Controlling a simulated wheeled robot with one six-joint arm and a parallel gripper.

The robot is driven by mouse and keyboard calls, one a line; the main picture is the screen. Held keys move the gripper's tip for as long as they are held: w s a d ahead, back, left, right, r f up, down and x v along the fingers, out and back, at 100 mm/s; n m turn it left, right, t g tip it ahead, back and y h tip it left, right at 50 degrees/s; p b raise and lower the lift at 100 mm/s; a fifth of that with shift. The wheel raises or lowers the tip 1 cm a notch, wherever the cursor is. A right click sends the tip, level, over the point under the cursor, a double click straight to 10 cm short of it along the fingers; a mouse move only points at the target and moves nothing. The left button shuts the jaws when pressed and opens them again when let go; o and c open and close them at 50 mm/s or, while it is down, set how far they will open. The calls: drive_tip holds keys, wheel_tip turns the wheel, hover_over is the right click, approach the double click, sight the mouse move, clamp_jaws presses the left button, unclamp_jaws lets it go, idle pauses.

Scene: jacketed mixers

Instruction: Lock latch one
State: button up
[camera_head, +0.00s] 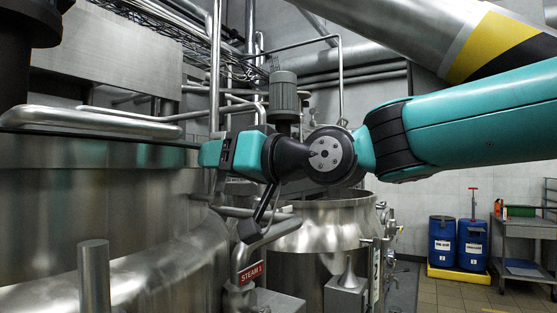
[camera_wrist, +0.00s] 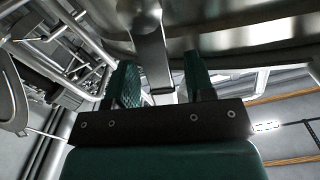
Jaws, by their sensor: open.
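My gripper (camera_head: 210,153) points left at the rim of the big steel vessel (camera_head: 60,180) in the head view. In the wrist view my gripper (camera_wrist: 160,82) is open, with its two green fingers apart. A flat metal bar (camera_wrist: 152,52), which looks like the latch, hangs from the vessel's edge and reaches into the gap between the fingers. Gaps show on both sides of it, and I cannot tell whether a finger touches it. In the head view the latch is hard to make out by the fingers. I see no number on it.
A valve handle tagged STEAM 1 (camera_head: 252,272) is below my wrist. A second steel vessel (camera_head: 320,223) stands behind my arm. Pipes (camera_head: 215,60) rise behind the gripper. Blue drums (camera_head: 442,241) and a metal cart (camera_head: 525,238) are far right, with open floor before them.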

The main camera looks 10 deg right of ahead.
drive_tip(key=b+v, duration=1.2)
drive_tip(key=v, duration=0.5)
drive_tip(key=shift+b, duration=0.4)
drive_tip(key=shift+s+d, duration=0.1)
